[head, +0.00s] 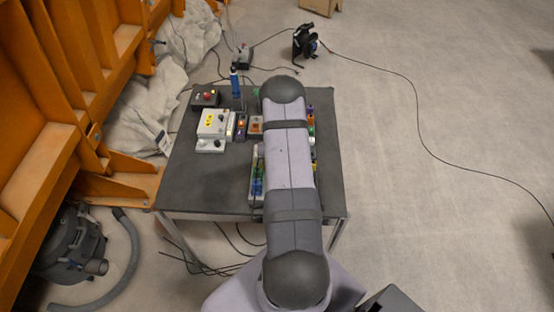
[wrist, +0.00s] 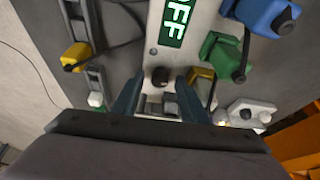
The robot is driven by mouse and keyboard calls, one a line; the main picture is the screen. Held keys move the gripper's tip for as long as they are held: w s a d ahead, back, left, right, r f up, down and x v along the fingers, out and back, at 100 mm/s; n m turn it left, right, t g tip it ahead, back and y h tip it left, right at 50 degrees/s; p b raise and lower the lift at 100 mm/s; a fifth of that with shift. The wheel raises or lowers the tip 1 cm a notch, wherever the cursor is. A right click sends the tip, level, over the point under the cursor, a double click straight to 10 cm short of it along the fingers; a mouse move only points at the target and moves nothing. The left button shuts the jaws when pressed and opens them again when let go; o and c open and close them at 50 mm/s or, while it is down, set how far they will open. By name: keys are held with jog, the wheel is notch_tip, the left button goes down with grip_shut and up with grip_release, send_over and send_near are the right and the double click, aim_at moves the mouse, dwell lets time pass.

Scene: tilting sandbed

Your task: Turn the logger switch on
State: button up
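In the wrist view, a pale panel (wrist: 151,60) carries a green sign reading OFF (wrist: 175,22). A dark round knob (wrist: 160,77) and a small grey block-like part (wrist: 170,104) sit below the sign on the panel. I cannot read a logger label, so I cannot tell for sure that this is the logger switch. My gripper (wrist: 160,84) has its two dark fingers apart, either side of the knob and grey part. I see nothing held. Contact with the panel cannot be told. In the head view my arm hides the gripper and this panel.
The grey table (head: 205,190) holds several devices, including a white box with yellow parts (head: 212,122) and a red-button box (head: 206,98). Green (wrist: 220,55), blue (wrist: 265,14) and yellow (wrist: 75,56) devices stand around my gripper. The table's front left is clear.

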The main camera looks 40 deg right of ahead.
grip_shut()
jog(key=p, duration=0.2)
jog(key=shift+r+m+p, duration=0.25)
jog(key=shift+m+p, duration=0.05)
jog(key=shift+p, duration=0.05)
jog(key=shift+a+m+p, duration=0.1)
jog(key=shift+m+p, duration=0.3)
jog(key=shift+p, duration=1.2)
jog(key=shift+w+f+m+g+h+p, duration=0.2)
jog(key=shift+m+g+h+p, duration=0.25)
jog(key=shift+m, duration=0.75)
jog(key=shift+w+m+g+h+b, duration=0.15)
jog(key=shift+m+g+b, duration=0.25)
jog(key=shift+m, duration=0.65)
jog(key=shift+m+g+h+b, duration=0.25)
jog(key=shift+m+g, duration=0.1)
jog(key=shift+m, duration=0.7)
